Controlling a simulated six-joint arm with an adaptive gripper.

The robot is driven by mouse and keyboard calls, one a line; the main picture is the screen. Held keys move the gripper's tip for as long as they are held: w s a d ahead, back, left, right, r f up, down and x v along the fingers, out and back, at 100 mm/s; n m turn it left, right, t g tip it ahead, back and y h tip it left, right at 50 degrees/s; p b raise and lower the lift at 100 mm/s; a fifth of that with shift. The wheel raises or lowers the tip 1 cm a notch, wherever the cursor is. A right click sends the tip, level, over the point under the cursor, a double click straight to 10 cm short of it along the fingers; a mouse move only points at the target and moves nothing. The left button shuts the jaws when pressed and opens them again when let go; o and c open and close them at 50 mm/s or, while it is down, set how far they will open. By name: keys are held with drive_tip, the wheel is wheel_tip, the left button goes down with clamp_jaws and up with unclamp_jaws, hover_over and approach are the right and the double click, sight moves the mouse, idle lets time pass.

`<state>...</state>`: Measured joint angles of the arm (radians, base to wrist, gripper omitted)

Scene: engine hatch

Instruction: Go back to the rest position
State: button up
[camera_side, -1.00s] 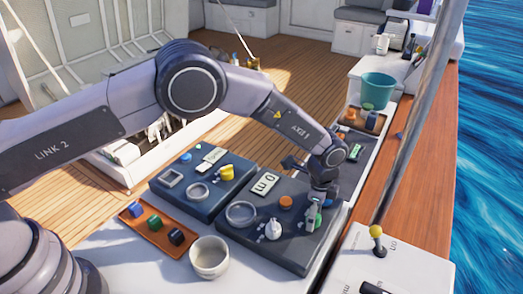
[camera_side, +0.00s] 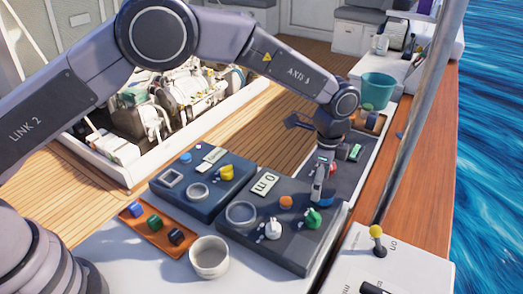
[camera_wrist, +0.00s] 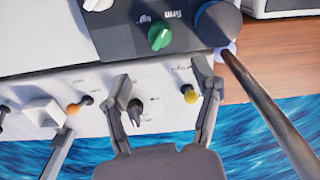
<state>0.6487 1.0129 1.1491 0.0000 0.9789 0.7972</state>
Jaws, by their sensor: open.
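My gripper (camera_side: 320,190) hangs above the right-hand dark panel (camera_side: 262,254) in the side view, with a gap over the green knob (camera_side: 313,218). In the wrist view my gripper (camera_wrist: 163,82) has its two fingers spread apart with nothing held between them. The green knob shows there too (camera_wrist: 160,38), beyond the fingertips and clear of them. A white knob (camera_side: 273,229) stands left of the green one on the same panel. No rest position is marked in these views.
A second panel (camera_side: 180,207), an orange tray with several cubes (camera_side: 151,240) and a white bowl (camera_side: 209,257) lie to the left. A yellow-topped lever (camera_side: 376,232) stands front right. A metal pole (camera_side: 418,110) rises at right. A teal bucket (camera_side: 378,90) stands behind.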

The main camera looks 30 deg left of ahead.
drive_tip(key=shift+r, duration=0.75)
drive_tip(key=s+a+r+n+t+h, duration=0.1)
drive_tip(key=s+a+r+n, duration=0.3)
drive_tip(key=a+r, duration=0.75)
drive_tip(key=s+a+r+n+t, duration=0.2)
drive_tip(key=s+a+r+n, duration=0.2)
drive_tip(key=a+r, duration=0.7)
drive_tip(key=s+a+n+t, duration=0.1)
drive_tip(key=s+a+n, duration=0.2)
drive_tip(key=s, duration=0.4)
drive_tip(key=s+a+r+n, duration=0.1)
drive_tip(key=s+a+n, duration=0.1)
drive_tip(key=s+a, duration=0.3)
drive_tip(key=s+a+n+t+y, duration=0.1)
drive_tip(key=s+a+n, duration=0.2)
drive_tip(key=s, duration=0.7)
drive_tip(key=shift+s+a+r+n+t, duration=0.15)
drive_tip(key=shift+a+n+t, duration=0.15)
drive_tip(key=shift+a, duration=0.2)
